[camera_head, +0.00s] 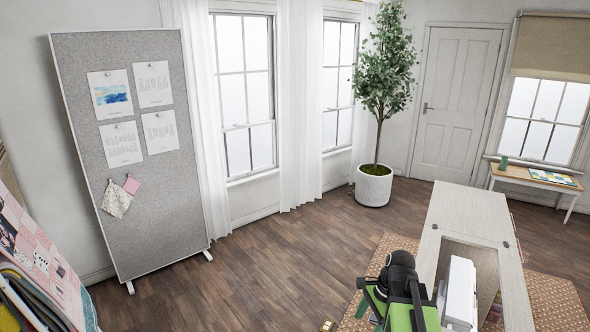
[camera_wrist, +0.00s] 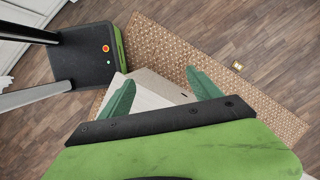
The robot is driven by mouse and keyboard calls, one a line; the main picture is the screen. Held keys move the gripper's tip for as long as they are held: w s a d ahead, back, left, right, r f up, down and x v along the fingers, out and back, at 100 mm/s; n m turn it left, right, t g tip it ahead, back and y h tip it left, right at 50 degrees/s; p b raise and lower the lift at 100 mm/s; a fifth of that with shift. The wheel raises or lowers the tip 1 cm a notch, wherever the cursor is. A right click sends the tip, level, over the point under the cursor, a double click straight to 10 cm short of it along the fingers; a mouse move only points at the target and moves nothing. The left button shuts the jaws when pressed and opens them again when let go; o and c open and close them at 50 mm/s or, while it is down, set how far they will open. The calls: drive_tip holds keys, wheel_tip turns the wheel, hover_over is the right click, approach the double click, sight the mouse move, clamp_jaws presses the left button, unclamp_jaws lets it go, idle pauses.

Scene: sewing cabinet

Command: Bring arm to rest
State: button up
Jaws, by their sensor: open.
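My gripper (camera_wrist: 158,92) shows in the wrist view, its two green fingers spread apart with nothing between them. Below and beyond the fingers are a pale wooden surface (camera_wrist: 150,82) and a patterned rug. In the head view my black and green arm (camera_head: 400,285) is at the bottom right, beside the pale sewing cabinet (camera_head: 468,208). The fingertips cannot be made out in the head view. A white sewing machine (camera_head: 459,290) stands in the cabinet's opening, close to the right of my arm.
The patterned rug (camera_head: 555,300) lies under the cabinet. A grey pinboard (camera_head: 150,205) stands at left and a potted tree (camera_head: 373,186) at the back. A small table (camera_head: 535,181) is under the right window. The wooden floor (camera_head: 270,265) is clear in the middle.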

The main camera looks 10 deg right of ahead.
drive_tip(key=s+a+f+n+h+b, duration=0.1)
drive_tip(key=a+f+n+h, duration=0.1)
drive_tip(key=a+n, duration=1)
drive_tip(key=n+h, duration=0.1)
drive_tip(key=n, duration=0.3)
drive_tip(key=shift+n, duration=0.4)
